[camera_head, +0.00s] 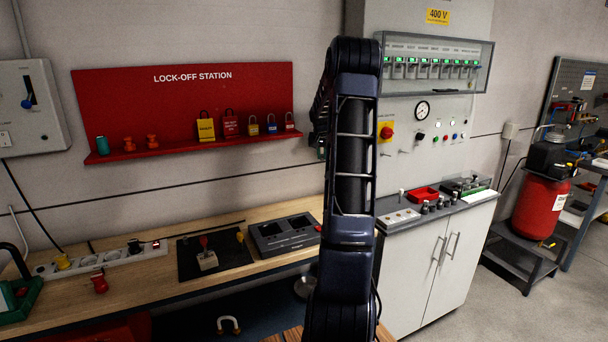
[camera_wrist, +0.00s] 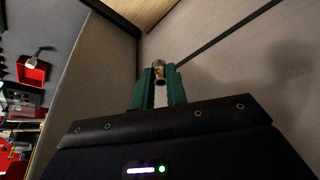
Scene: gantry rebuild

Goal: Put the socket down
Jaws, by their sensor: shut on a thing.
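My gripper (camera_wrist: 159,82) shows in the wrist view, its two green fingers shut on a small brassy metal cylinder, the socket (camera_wrist: 159,68). The socket sits between the fingertips, and its lower part is partly covered by them. A plain grey wall is behind it, and nothing is seen touching it.
A grey cabinet (camera_head: 421,275) right of my arm carries a red tray (camera_head: 424,193) and several small dark upright pieces. A wooden bench (camera_head: 150,290) at left holds a power strip, a black mat (camera_head: 215,257) and a grey box (camera_head: 284,234). A red lock-off board (camera_head: 190,100) hangs above.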

